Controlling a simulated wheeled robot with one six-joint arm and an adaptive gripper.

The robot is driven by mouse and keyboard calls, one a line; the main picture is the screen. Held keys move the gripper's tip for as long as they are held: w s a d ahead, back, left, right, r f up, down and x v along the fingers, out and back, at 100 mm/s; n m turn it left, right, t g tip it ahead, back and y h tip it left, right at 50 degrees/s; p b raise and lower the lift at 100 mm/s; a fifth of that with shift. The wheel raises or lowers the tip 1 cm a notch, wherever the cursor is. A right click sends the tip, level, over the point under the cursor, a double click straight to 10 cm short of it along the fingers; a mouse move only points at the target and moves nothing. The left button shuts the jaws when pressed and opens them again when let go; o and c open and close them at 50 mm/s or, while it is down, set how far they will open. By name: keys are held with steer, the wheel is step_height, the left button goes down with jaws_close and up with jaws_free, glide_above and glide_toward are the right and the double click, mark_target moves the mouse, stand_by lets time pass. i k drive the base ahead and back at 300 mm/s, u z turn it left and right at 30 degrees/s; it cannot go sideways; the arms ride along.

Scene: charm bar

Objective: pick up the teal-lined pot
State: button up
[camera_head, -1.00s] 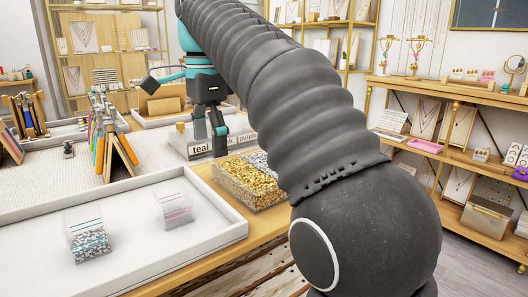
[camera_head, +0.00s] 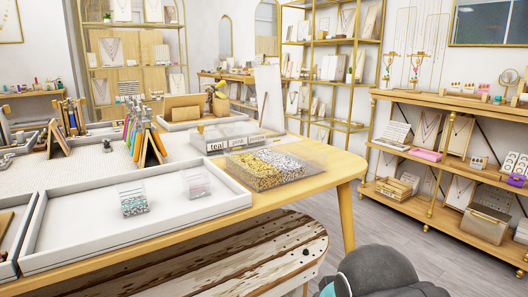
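The teal-lined pot (camera_head: 134,202) is a small clear pot with teal lines and grey-and-teal bits inside. It stands upright on the white tray (camera_head: 75,237), toward its middle. A similar clear pot with pink lines (camera_head: 197,184) stands to its right and a little farther back on the same tray. My gripper is out of view; only a dark rounded part of my arm shows at the bottom right, well away from both pots. Nothing covers the teal-lined pot.
A clear divided box of gold and silver pieces (camera_head: 270,168) sits right of the tray. Behind it is a clear bin labelled "teal" (camera_head: 222,142). Upright tools (camera_head: 145,138) stand behind the tray. A worn wooden bench (camera_head: 235,255) stands in front of the table. Shelves (camera_head: 450,100) line the right.

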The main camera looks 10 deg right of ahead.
mark_target(134, 200)
steer(key=z, duration=0.15)
steer(key=k, duration=0.35)
steer(key=u, duration=0.5)
steer(key=i, duration=1.05)
steer(key=z, duration=0.55)
steer(key=k, duration=0.7)
steer(key=u, duration=1.05)
steer(key=i, duration=0.5)
steer(key=z, duration=1.7)
